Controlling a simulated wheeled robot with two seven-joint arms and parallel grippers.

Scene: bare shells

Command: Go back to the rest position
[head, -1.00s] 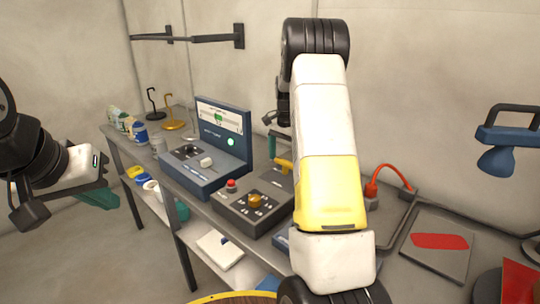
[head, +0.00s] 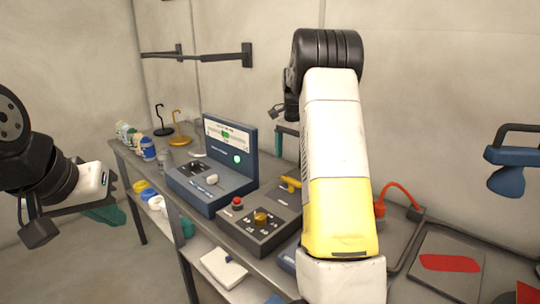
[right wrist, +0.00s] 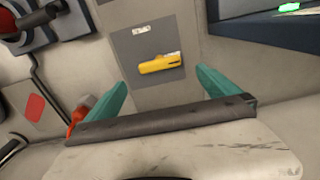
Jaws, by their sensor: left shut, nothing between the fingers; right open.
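My left gripper (head: 104,214) is at the left of the head view, beside the bench's left end, its teal fingers together and empty. My right arm crosses the middle of the head view over the bench. My right gripper (head: 286,130) shows there only as a bit of teal, mostly hidden behind the arm. In the right wrist view my right gripper (right wrist: 165,88) has its two teal fingers spread wide, with nothing between them. A yellow lever (right wrist: 160,63) on a grey panel shows beyond the fingers, apart from them.
A bench (head: 212,236) carries a blue console (head: 225,190) with a green light, a grey control box (head: 262,222) with a red button, and several cans at its far left. A blue-handled thing (head: 512,158) is at the right. A wall rail (head: 220,57) is behind.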

